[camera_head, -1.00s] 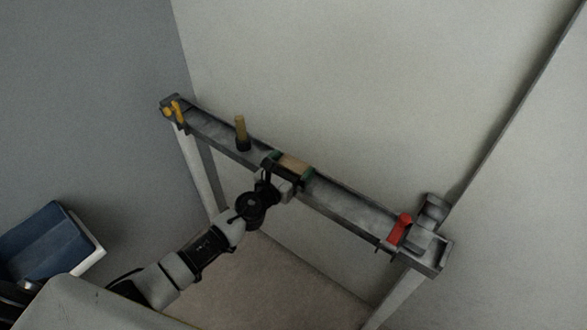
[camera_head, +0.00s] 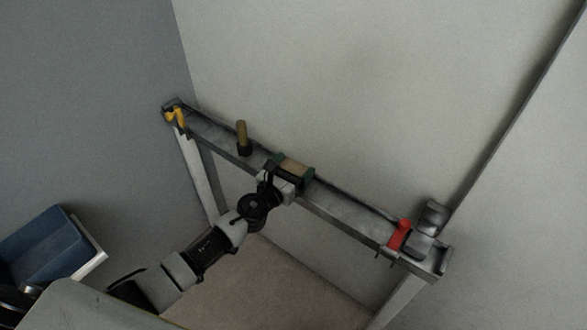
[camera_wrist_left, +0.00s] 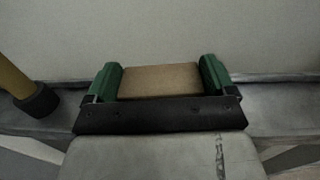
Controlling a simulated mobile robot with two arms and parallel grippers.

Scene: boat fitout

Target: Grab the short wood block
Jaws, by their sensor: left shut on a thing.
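The short wood block (camera_head: 294,168) is a light brown piece at the middle of the narrow grey shelf (camera_head: 345,211). My left gripper (camera_head: 292,171) reaches it from the front and is shut on it. In the left wrist view the block (camera_wrist_left: 159,80) sits between the two green fingers of the left gripper (camera_wrist_left: 160,82), one at each end. The black gripper bar hides the block's near lower edge, so I cannot tell whether it touches the shelf. My right gripper is not in view.
On the shelf, a mallet-like tool with a wooden handle (camera_head: 241,133) stands left of the block. A yellow clamp (camera_head: 175,116) is at the left end. A red-handled tool (camera_head: 400,234) and a grey device (camera_head: 432,217) are at the right end. A blue bin (camera_head: 45,247) is lower left.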

